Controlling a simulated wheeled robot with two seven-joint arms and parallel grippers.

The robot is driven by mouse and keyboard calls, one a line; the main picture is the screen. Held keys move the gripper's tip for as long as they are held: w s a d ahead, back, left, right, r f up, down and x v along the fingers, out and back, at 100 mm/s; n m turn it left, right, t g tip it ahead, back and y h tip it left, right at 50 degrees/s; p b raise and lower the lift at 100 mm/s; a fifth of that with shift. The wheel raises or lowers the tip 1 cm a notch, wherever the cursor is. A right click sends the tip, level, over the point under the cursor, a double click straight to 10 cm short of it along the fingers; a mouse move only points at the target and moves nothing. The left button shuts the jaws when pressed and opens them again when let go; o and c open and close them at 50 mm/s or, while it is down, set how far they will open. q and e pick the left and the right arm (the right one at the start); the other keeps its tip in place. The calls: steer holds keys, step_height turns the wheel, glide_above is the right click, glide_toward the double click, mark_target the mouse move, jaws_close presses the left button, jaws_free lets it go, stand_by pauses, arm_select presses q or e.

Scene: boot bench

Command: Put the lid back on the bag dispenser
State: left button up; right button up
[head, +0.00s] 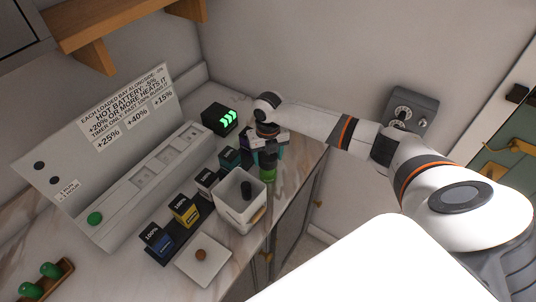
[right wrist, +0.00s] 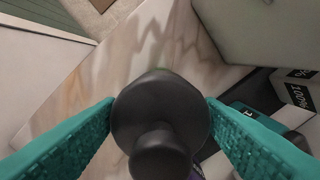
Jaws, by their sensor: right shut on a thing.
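An open white square box (head: 231,216), which looks like the bag dispenser, stands near the counter's front edge with a dark object (head: 247,190) inside. A flat white square lid with a brown knob (head: 203,255) lies on the counter in front of it, apart from the box. My right gripper (head: 268,156) is behind the box, its teal fingers shut on a dark round knobbed piece (right wrist: 160,112), seen close up in the right wrist view. A green part (head: 268,174) shows below the fingers; I cannot tell if it belongs to the held piece. My left gripper is not in view.
Several small labelled battery blocks (head: 184,212) stand in a row left of the box. Behind them is a long white charger (head: 150,182) with a sign panel. A black unit with green lights (head: 220,119) stands at the back. A wooden rack (head: 48,284) with green items is at lower left.

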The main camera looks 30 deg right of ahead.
stand_by(0.4)
steer(key=o, duration=1)
steer(key=shift+o, duration=0.5)
steer(key=shift+o, duration=1.2)
steer(key=shift+r, duration=3.5)
steer(key=shift+c, duration=0.3)
jaws_close()
